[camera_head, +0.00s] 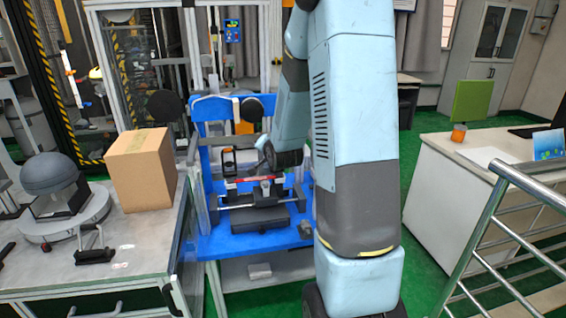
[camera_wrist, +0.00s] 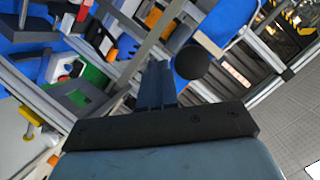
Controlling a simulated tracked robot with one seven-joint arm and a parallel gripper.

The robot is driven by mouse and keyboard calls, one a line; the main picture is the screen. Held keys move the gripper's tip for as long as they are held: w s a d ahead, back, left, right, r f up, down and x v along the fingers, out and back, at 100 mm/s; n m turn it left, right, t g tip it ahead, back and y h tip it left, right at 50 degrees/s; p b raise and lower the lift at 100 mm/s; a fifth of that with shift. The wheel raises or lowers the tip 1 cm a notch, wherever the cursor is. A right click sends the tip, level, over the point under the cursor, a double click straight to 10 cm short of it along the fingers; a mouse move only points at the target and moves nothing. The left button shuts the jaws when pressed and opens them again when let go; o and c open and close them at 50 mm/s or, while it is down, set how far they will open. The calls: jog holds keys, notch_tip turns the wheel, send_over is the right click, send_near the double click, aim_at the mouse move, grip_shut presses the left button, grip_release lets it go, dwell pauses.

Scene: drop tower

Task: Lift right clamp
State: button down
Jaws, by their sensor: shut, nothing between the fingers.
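A black fixture (camera_head: 258,215) stands on the blue workbench (camera_head: 225,243), with a red bar (camera_head: 255,180) across it. A dark upright part (camera_head: 300,196) at the fixture's right end looks like the right clamp, but it is small and I cannot be sure. My arm comes down in front of the bench's right side and its end is over the fixture. In the wrist view my gripper (camera_wrist: 156,84) is shut and empty, its fingers together. A dark round knob (camera_wrist: 192,63) shows just right of the fingers; I cannot tell whether they touch.
A cardboard box (camera_head: 140,172) and a grey dome device (camera_head: 52,185) stand on the left table. A metal railing (camera_head: 520,180) and a white desk (camera_head: 455,190) are at the right. Metal frame bars (camera_wrist: 150,42) run close to my gripper in the wrist view.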

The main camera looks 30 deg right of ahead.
jog(key=s+d+f+m+t+h, duration=0.25)
jog(key=d+f+m, duration=0.2)
jog(key=f, duration=0.35)
jog(key=s+d+f+m+t+h, duration=0.1)
jog(key=d+f+m+t, duration=0.25)
jog(key=f+m, duration=0.4)
jog(key=w+d+r, duration=0.1)
jog(key=w+d, duration=0.1)
jog(key=w, duration=0.4)
jog(key=w+d+r+n, duration=0.1)
jog(key=w+d, duration=0.1)
jog(key=w, duration=0.5)
jog(key=shift+w+d, duration=0.25)
jog(key=shift+d, duration=0.05)
